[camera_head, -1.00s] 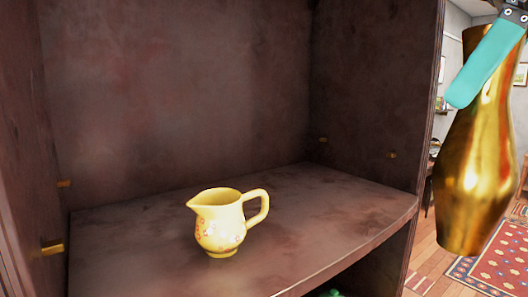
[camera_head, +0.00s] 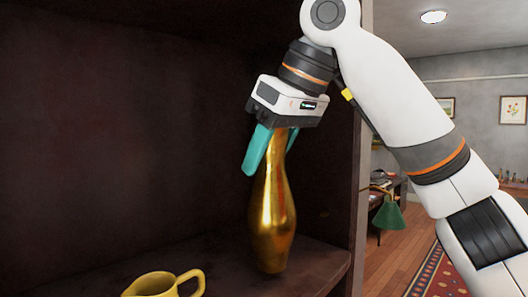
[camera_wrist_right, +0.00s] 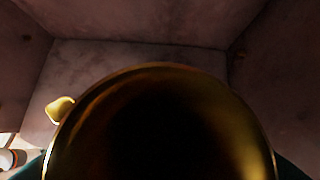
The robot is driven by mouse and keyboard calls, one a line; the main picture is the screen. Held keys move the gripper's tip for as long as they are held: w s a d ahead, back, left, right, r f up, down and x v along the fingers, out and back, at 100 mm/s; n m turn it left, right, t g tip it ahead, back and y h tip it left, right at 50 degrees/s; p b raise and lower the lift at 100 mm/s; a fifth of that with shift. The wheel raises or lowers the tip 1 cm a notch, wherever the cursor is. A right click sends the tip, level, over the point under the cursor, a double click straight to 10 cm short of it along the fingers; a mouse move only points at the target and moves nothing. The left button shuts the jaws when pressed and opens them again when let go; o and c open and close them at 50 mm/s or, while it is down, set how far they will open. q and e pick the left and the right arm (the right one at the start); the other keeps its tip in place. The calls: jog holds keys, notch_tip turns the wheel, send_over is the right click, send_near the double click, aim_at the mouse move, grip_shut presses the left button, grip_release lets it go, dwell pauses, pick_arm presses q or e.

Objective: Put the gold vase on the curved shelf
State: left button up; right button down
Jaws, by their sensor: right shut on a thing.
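The gold vase (camera_head: 271,215) is upright inside the dark cabinet, at the right part of the curved shelf (camera_head: 318,270). Its base is at or just above the shelf surface; I cannot tell if it touches. My right gripper (camera_head: 271,150) points down from above, its teal fingers shut on the vase's neck. In the right wrist view the vase's round mouth (camera_wrist_right: 160,80) fills the lower middle and hides most of the shelf. My left gripper is not in view.
A yellow jug (camera_head: 160,284) stands on the shelf to the left of the vase; it also shows in the right wrist view (camera_wrist_right: 60,109). The cabinet's right side wall (camera_head: 347,180) is close to the vase and my right arm.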

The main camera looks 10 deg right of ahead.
jog(key=shift+w+a+f, duration=0.65)
jog(key=shift+w+f, duration=0.05)
jog(key=shift+f, duration=0.1)
jog(key=shift+s+d, duration=0.3)
jog(key=shift+d, duration=0.05)
jog(key=shift+f, duration=0.1)
jog(key=c, duration=1.1)
grip_release()
jog(key=o, duration=0.4)
jog(key=shift+w+a, duration=0.1)
jog(key=shift+a, duration=0.1)
jog(key=shift+c, duration=0.2)
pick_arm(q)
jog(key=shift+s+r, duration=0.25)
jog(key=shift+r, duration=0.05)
